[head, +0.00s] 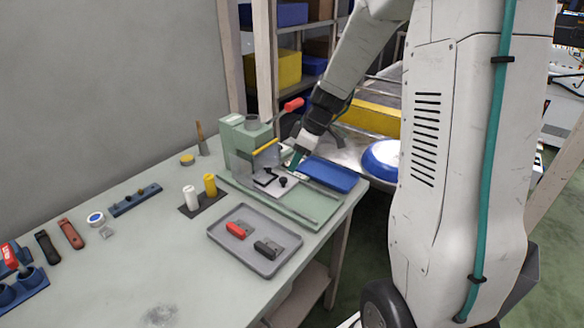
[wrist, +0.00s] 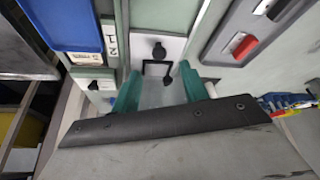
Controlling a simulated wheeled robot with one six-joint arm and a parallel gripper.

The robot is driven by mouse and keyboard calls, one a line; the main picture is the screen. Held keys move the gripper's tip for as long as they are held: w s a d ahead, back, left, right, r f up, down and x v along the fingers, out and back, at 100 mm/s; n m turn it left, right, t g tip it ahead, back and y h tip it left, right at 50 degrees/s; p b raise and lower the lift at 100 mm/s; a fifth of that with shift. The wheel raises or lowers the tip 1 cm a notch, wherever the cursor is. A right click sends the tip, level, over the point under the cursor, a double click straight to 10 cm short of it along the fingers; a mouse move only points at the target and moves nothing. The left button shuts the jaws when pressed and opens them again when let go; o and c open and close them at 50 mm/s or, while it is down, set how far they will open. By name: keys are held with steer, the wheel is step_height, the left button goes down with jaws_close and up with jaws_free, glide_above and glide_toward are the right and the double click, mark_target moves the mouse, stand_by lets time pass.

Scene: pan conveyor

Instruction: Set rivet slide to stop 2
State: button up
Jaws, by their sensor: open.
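The green rivet press (head: 245,145) stands at the back right of the workbench, with a red-handled lever and a yellow bar. A pale slide plate with a black knob (head: 283,182) and a black bracket lies at its front. In the wrist view the knob (wrist: 158,50) and bracket (wrist: 157,69) show just past my fingertips. Labels 1 and 2 (wrist: 109,40) sit left of them. A second black knob (wrist: 95,86) is left of my left finger. My gripper (wrist: 159,74) is open, its teal fingers apart with nothing gripped between them. In the head view my gripper (head: 298,160) is beside the press.
A blue tray (head: 328,174) lies right of the press. A grey tray (head: 223,238) with a red and a black piece is in front. White (head: 190,198) and yellow (head: 210,185) bottles stand left of it. The bench's near middle is clear.

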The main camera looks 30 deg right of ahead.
steer(key=shift+s+d+r, duration=0.1)
steer(key=shift+r, duration=0.2)
